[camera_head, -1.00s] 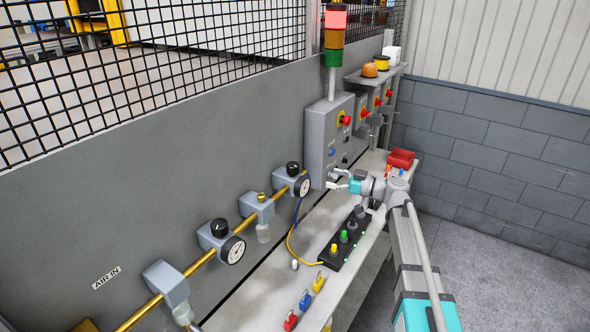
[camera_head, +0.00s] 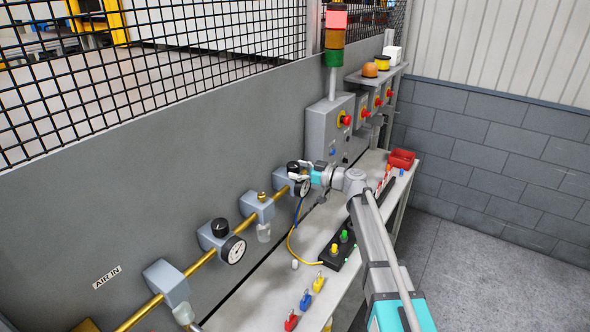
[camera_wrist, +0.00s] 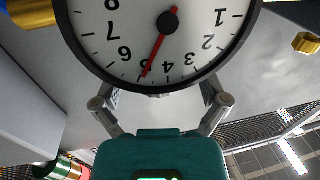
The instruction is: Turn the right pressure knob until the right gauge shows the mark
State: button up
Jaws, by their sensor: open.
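The right pressure knob (camera_head: 293,167) is a black cap on top of the right grey regulator. The right gauge (camera_head: 302,188) is a round white dial below it. The dial (camera_wrist: 188,50) fills the top of the wrist view, upside down and cut off by the edge. Its red needle (camera_wrist: 156,52) points close to the 5. I cannot make out a separate mark on the dial. My gripper (camera_head: 304,171) is open beside the right knob. In the wrist view its spread fingers (camera_wrist: 162,92) reach up behind the dial's rim, which hides the tips and the knob; I cannot tell whether they touch it.
A second regulator has a black knob (camera_head: 220,227) and a gauge (camera_head: 232,249) further left along the brass pipe (camera_head: 200,264). A grey control box (camera_head: 328,133) stands close to the right. Below, the bench holds a black button box (camera_head: 336,252) and several coloured padlocks.

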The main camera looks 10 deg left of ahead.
jog(key=shift+w+a, duration=0.1)
jog(key=shift+a, duration=0.55)
jog(key=c, duration=1.1)
jog(key=shift+c, duration=0.2)
jog(key=shift+m+t, duration=0.3)
jog(key=shift+t, duration=0.2)
jog(key=o, duration=1.1)
jog(key=shift+o, duration=0.2)
